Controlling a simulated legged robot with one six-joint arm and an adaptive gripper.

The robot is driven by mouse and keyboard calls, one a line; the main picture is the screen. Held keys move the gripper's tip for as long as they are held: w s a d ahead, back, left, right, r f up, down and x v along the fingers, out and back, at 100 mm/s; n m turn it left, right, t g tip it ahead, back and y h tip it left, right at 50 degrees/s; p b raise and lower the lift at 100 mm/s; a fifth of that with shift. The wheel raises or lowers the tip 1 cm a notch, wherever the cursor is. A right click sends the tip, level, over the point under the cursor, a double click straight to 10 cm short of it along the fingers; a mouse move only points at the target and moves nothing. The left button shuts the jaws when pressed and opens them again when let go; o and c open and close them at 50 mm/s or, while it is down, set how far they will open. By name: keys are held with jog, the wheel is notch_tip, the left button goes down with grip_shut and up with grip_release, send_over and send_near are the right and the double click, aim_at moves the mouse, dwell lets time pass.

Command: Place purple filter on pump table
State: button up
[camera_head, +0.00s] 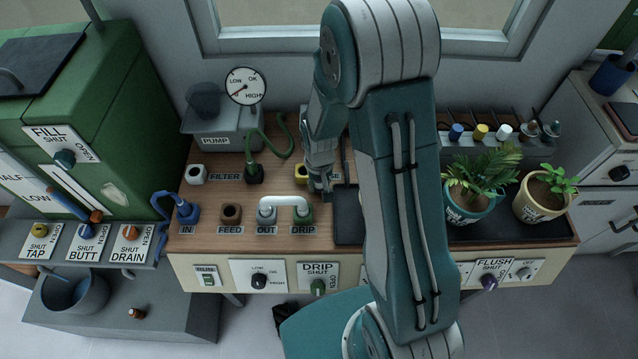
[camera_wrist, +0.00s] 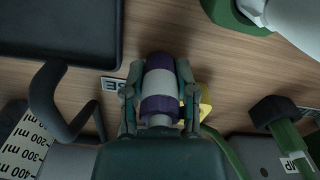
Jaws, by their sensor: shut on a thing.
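The purple filter (camera_wrist: 160,85), a cylinder with purple ends and a pale middle band, is between the two fingers of my gripper (camera_wrist: 160,100) in the wrist view. My gripper is shut on it. In the head view my gripper (camera_head: 320,186) points down over the middle of the pump table (camera_head: 275,195), beside a yellow socket (camera_head: 301,172). The filter is mostly hidden there by the fingers. The wooden tabletop (camera_wrist: 215,55) shows below the filter in the wrist view. I cannot tell whether the filter touches it.
A black tray (camera_head: 348,218) lies right of my gripper. A green hose (camera_head: 278,152) loops behind, left, near the pump (camera_head: 215,140). Two potted plants (camera_head: 470,195) stand at the right. Bare wood lies between sockets.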

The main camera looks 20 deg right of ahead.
jog(key=shift+f, duration=0.2)
jog(key=o, duration=0.7)
jog(key=shift+r, duration=0.15)
notch_tip(320, 180, up, 12)
jog(key=shift+r, duration=0.15)
jog(key=s+r+t, duration=0.2)
jog(key=s+r, duration=0.4)
jog(key=s+r+t, duration=0.1)
jog(key=s+r, duration=0.4)
jog(key=r, duration=0.2)
jog(key=s+d+r+t, duration=0.1)
jog(key=s+r+t, duration=0.1)
jog(key=s+r, duration=0.4)
jog(key=shift+s+r+t, duration=0.2)
jog(key=shift+s+t, duration=0.1)
